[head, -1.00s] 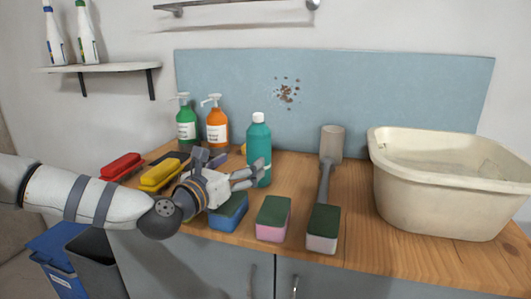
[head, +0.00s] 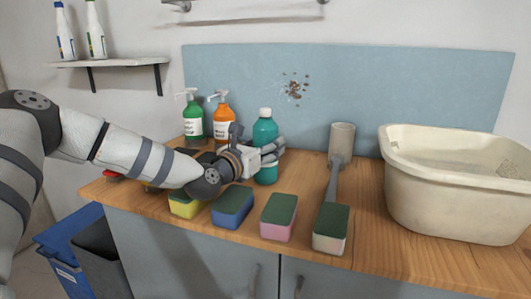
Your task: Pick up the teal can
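The teal can (head: 265,131) looks like a teal bottle with a white cap. It stands upright on the wooden counter in the head view, left of the grey-handled brush. My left gripper (head: 272,151) is at the can's middle, its fingers reaching across the near side and past the right edge. They hide part of the can. I cannot tell whether the fingers are closed on it or only around it. My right gripper is not in view.
Green (head: 193,121) and orange (head: 222,127) pump bottles stand behind my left gripper. Several sponges, including a blue one (head: 232,208) and a pink one (head: 278,216), line the counter's front. A brush (head: 341,143) and a cream basin (head: 440,200) are to the right.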

